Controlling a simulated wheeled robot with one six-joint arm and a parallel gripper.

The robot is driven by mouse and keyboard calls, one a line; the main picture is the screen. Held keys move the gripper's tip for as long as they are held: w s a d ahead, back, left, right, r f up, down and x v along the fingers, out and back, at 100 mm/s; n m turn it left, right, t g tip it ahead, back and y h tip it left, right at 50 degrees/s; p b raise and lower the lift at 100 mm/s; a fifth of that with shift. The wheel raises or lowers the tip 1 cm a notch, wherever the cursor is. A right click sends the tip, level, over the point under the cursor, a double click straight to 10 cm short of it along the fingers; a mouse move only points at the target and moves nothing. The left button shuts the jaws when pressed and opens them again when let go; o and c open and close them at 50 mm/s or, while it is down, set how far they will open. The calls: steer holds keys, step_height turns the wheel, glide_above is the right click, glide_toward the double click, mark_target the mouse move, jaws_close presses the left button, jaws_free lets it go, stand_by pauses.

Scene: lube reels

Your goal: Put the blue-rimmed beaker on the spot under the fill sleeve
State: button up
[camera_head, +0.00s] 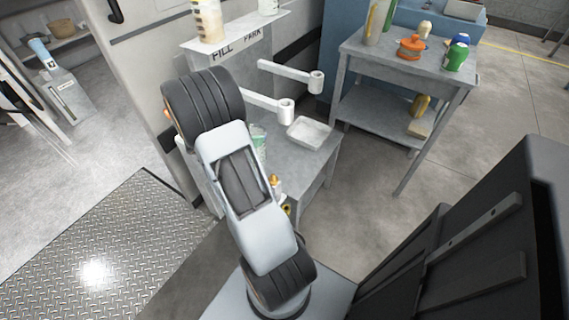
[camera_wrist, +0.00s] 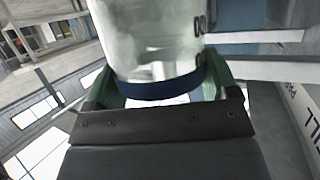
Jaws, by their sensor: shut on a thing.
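The blue-rimmed beaker (camera_wrist: 150,40) is clear, with a dark blue band around the end nearest the wrist camera. My gripper (camera_wrist: 163,88) is shut on it, with green fingers on either side of the band. In the head view a sliver of the clear beaker (camera_head: 259,137) shows beside my arm, above the grey bench. The fill sleeve (camera_head: 286,108) is a white ring on a white arm, under the FILL label, to the right of the beaker. The beaker is not under the ring.
A second white sleeve (camera_head: 316,82) stands behind, on the PARK side. A white tray (camera_head: 309,131) lies on the bench (camera_head: 290,155) below the sleeves. A shelf (camera_head: 240,34) with bottles is above. A grey side table (camera_head: 400,68) with cans stands at the right.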

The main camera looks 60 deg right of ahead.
steer(key=s+d+f+b, duration=0.5)
steer(key=d+f+b, duration=0.2)
steer(key=d+f, duration=0.4)
steer(key=shift+s+d+f, duration=0.2)
steer(key=shift+d+f, duration=0.15)
steer(key=shift+f, duration=0.55)
steer(key=o, duration=1.1)
steer(key=shift+f, duration=0.1)
